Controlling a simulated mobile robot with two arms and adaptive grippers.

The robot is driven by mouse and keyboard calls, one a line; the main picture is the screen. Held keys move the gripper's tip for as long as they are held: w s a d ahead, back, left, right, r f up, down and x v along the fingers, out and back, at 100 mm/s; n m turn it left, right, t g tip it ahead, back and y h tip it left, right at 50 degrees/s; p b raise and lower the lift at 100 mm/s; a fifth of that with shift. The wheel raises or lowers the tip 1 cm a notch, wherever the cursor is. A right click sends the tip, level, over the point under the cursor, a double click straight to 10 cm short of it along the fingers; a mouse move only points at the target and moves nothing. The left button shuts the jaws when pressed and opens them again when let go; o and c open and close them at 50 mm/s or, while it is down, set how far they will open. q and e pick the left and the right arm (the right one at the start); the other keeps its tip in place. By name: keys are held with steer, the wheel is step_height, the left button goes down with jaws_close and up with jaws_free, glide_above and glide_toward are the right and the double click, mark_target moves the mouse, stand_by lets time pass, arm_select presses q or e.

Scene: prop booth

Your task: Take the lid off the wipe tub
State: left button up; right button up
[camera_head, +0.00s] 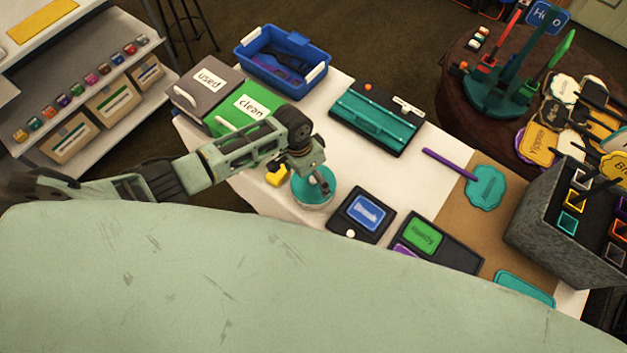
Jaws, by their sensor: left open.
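The wipe tub (314,207) is a small round whitish tub with a teal lid (302,189) on top. It stands on the white table, left of a dark board with a blue panel. My left gripper (325,182) reaches in from the left and points down at the lid, with its jaws open. Its fingers overlap the middle of the lid in the picture; I cannot tell whether they touch it. The gripper hides part of the lid. My right gripper is out of view.
Grey "used" and green "clean" boxes (252,106) stand behind my left arm. A small yellow thing (279,175) lies just left of the tub. A blue crate (282,59) and teal tray (374,120) are farther back. A dark-lined grey organiser (557,227) stands at right.

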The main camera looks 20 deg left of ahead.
arm_select(q)
steer(key=shift+s+d, duration=0.1)
steer(key=shift+s, duration=0.05)
steer(key=c, duration=1.7)
